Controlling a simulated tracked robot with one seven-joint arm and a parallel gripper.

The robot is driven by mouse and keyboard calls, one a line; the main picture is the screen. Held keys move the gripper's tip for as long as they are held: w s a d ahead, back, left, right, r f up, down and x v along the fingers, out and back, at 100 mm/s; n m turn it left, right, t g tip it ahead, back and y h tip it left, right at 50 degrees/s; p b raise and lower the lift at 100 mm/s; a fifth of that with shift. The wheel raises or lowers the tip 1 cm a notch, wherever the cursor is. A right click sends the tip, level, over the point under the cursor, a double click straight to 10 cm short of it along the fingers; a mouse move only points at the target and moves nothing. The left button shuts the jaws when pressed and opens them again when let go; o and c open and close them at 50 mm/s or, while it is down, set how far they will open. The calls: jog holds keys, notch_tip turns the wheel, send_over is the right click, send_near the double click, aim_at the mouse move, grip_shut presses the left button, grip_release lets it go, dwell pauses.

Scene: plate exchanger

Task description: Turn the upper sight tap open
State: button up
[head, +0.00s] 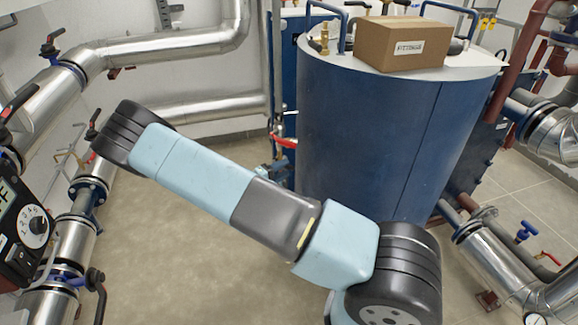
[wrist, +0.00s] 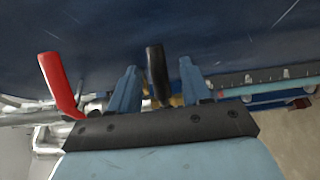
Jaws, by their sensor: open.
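In the wrist view my gripper (wrist: 158,66) is open, with its two blue fingers pointing at the dark blue tank (wrist: 230,30). A black lever handle (wrist: 154,72) stands between the fingers, with a visible gap on each side. It may be the upper sight tap; its valve body is hidden behind the gripper. A red lever handle (wrist: 58,84) is left of the fingers, outside them. In the head view a red handle (head: 284,142) shows at the left edge of the blue tank (head: 375,135). The gripper cannot be made out clearly there.
A cardboard box (head: 403,44) sits on the tank top. Silver pipes with valves (head: 165,50) run along the left and back walls, and more pipes (head: 500,260) lie at the right. The floor (head: 180,260) at the left is clear. A graduated strip (wrist: 265,78) is right of the fingers.

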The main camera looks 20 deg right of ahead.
aim_at(286, 168)
jog(key=shift+x, duration=2.5)
grip_shut()
